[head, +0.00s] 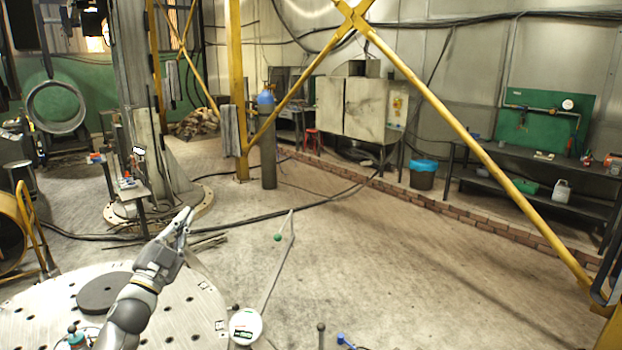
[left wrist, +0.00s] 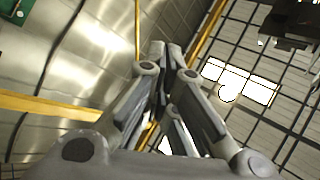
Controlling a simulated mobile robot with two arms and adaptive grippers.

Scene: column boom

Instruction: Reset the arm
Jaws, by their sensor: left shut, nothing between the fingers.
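My left arm comes in from the lower left of the head view, reaching up over the round perforated table. Its gripper (head: 186,216) is raised above the table's far edge, with the fingers closed together and nothing held. In the left wrist view the fingers (left wrist: 166,50) meet at their tips, pointing at the metal wall and the ceiling windows. My right gripper is in neither view.
The round perforated table (head: 196,318) bears a dark disc (head: 104,293). A white round device (head: 246,326) is at its right edge. Yellow braces (head: 480,152), a gas cylinder (head: 267,150) and a bench (head: 520,170) stand further back. The floor at centre right is mostly clear.

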